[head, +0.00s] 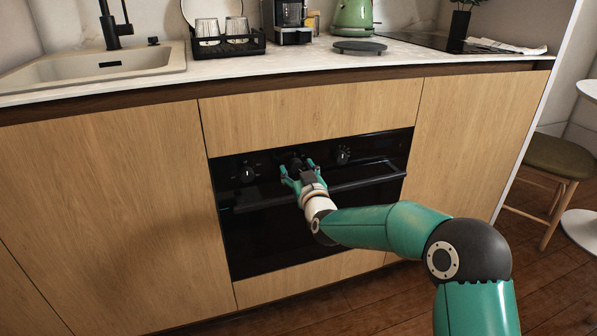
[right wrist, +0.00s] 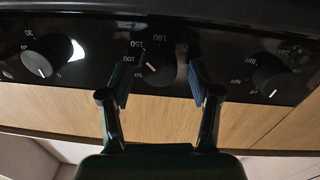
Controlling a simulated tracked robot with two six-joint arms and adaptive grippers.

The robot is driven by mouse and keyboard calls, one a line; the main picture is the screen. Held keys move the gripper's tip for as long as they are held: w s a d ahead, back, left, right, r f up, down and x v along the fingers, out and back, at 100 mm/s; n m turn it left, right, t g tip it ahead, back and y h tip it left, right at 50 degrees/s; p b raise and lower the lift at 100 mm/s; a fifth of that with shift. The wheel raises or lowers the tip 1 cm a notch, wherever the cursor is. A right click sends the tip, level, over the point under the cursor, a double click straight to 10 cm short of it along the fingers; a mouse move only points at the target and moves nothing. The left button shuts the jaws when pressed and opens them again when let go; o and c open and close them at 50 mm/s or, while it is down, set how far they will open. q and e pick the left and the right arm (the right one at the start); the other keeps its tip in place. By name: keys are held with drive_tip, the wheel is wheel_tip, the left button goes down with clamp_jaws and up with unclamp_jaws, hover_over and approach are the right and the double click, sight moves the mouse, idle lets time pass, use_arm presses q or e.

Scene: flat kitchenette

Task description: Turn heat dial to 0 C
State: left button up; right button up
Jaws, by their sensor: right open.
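The heat dial (right wrist: 162,70) is a round black knob in the middle of the oven's glossy black panel, ringed by white numbers such as 50, 100 and 150. In the head view my right gripper (head: 299,172) is at the oven front and partly hides the dial. My left gripper is not in view.
Two other black knobs flank the dial, the left knob (head: 247,174) and right knob (head: 343,155). The oven's handle bar (head: 355,183) runs just below the panel, close to my right gripper. The counter (head: 290,62) above holds a dish rack (head: 228,47) and a green kettle (head: 353,16).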

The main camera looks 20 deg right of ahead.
drive_tip(key=c, duration=1.1)
drive_tip(key=shift+c, duration=0.2)
